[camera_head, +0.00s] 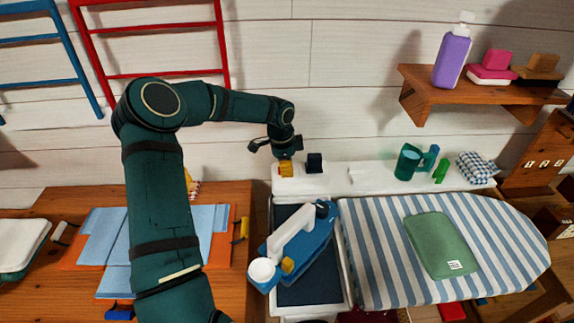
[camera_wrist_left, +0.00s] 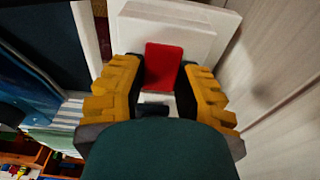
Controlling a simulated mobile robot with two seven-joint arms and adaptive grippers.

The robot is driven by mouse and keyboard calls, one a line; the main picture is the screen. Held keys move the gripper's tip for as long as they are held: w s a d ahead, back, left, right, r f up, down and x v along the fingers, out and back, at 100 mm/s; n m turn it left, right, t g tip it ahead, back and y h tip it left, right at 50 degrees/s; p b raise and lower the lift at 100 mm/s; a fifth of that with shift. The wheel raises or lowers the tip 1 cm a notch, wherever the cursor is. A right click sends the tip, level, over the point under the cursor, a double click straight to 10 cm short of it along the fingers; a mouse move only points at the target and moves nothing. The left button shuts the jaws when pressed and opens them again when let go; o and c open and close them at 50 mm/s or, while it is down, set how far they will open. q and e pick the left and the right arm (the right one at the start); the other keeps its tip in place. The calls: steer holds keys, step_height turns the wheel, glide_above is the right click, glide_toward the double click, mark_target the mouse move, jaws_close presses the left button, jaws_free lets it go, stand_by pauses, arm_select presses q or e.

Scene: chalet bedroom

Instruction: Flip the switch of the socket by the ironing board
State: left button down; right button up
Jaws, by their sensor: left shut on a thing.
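My left gripper (camera_head: 287,168) is at the white ledge along the wall, left of the ironing board (camera_head: 384,251). In the left wrist view its two yellow-tipped fingers (camera_wrist_left: 155,95) stand on either side of a red switch (camera_wrist_left: 163,65), and the gripper is shut on it. The switch sits on a stepped white socket plate (camera_wrist_left: 192,22). In the head view the arm and fingers hide the switch. A small dark block (camera_head: 314,162) stands just right of the gripper. My right gripper is in neither view.
A blue iron (camera_head: 304,252) rests on the dark stand panel beside the striped board. A green folded cloth (camera_head: 441,245) lies on the board. Green items (camera_head: 408,162) stand on the ledge. A wooden shelf (camera_head: 482,88) juts from the wall at right.

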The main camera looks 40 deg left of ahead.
arm_select(q)
steer(key=shift+f, duration=0.1)
steer(key=c, duration=0.6)
jaws_free()
steer(key=r, duration=0.8)
steer(key=s+a+r, duration=0.1)
steer(key=r, duration=0.3)
